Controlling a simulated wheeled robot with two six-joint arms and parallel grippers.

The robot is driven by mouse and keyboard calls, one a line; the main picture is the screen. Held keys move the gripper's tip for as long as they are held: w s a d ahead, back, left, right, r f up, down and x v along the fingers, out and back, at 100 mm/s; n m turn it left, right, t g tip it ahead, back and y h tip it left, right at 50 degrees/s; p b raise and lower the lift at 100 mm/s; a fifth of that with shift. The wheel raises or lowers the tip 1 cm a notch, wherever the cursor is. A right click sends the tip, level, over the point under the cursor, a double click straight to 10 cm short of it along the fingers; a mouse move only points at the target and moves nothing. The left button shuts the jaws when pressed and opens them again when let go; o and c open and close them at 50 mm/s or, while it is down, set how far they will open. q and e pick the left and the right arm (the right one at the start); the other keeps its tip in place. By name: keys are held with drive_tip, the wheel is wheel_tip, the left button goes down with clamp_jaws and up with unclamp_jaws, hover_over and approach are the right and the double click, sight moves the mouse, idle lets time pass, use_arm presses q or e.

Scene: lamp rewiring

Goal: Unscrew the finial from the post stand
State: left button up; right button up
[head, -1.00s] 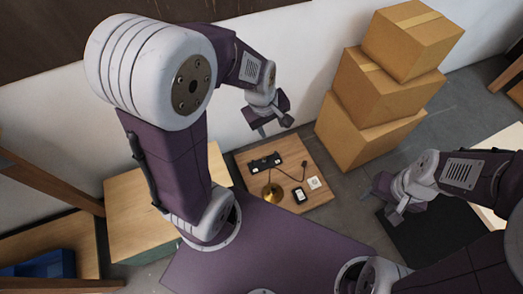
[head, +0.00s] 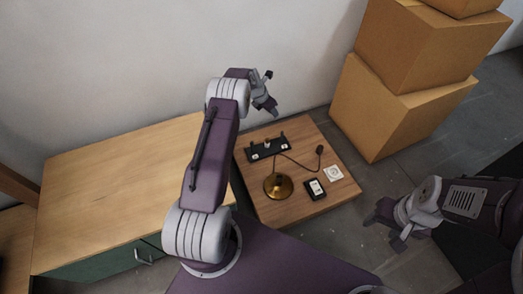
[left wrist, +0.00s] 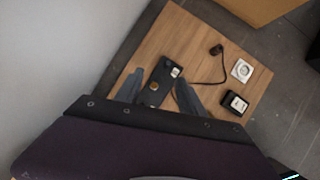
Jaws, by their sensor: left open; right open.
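A black stand (head: 267,149) lies on a low wooden table, with upright parts at its ends and small light and brass-coloured pieces on it. It also shows in the left wrist view (left wrist: 163,90), between my fingers in the picture. A small brass round piece (left wrist: 154,86) on it may be the finial; I cannot tell for sure. My left gripper (head: 269,92) is open and empty, above and behind the stand, apart from it. My right gripper (head: 384,231) is open and empty, out beyond the table's right side.
The wooden table (head: 330,205) also holds a round brass base (head: 278,186), a cord with a dark socket (head: 320,150), a black device (head: 314,189) and a white plate (head: 334,173). Stacked cartons (head: 400,105) stand behind right. A wooden-topped cabinet (head: 110,185) is at left.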

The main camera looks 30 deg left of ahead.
use_arm(q)
drive_tip(key=g+b, duration=0.1)
drive_tip(key=b, duration=0.4)
approach(267, 140)
drive_tip(key=shift+a+r+n+p, duration=0.1)
drive_tip(key=shift+r+n+p, duration=0.05)
drive_tip(key=shift+n+p, duration=0.2)
use_arm(e)
wheel_tip(267, 140, down, 7)
use_arm(q)
drive_tip(key=b+x, duration=0.8)
drive_tip(key=shift+f, duration=0.3)
drive_tip(key=shift+w+f+b, duration=0.15)
drive_tip(key=shift+f+b, duration=0.05)
drive_tip(key=shift+b, duration=0.1)
use_arm(e)
wheel_tip(267, 140, down, 9)
use_arm(q)
drive_tip(key=shift+r, duration=0.1)
use_arm(e)
drive_tip(key=shift+r, duration=0.1)
use_arm(q)
clamp_jaws()
unclamp_jaws()
drive_tip(key=shift+o, duration=0.4)
